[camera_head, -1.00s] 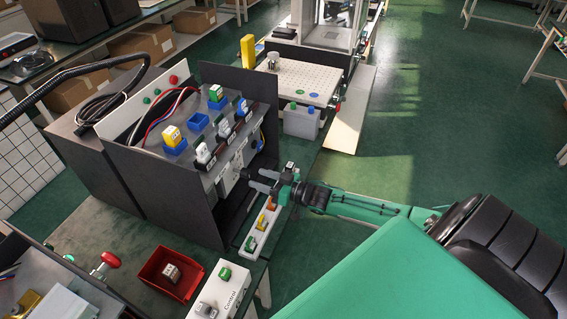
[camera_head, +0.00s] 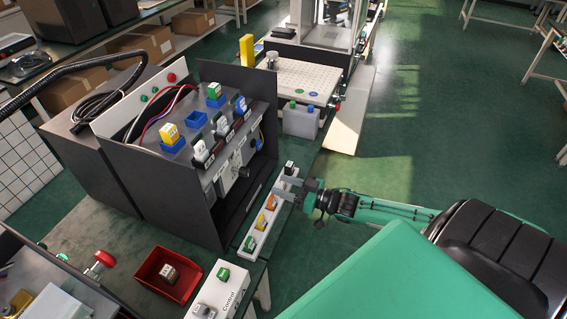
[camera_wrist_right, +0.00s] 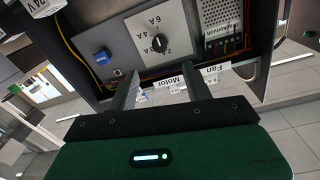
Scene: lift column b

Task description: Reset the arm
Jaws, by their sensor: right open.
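My right arm (camera_head: 390,208) is green and black and reaches in from the right of the head view. Its gripper (camera_head: 287,188) is beside the upper end of a white strip (camera_head: 247,240) that carries several coloured blocks. In the right wrist view the gripper's two grey fingers (camera_wrist_right: 160,82) stand apart with nothing held between them. The head view does not show clearly how far the fingers are from the strip. My left gripper is not in view.
A black cabinet (camera_head: 187,205) with small coloured blocks on top stands left of the gripper. A red tray (camera_head: 150,278) and a white control box (camera_head: 208,303) are near the front. A white perforated plate (camera_head: 305,80) is behind. The green floor at the right is open.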

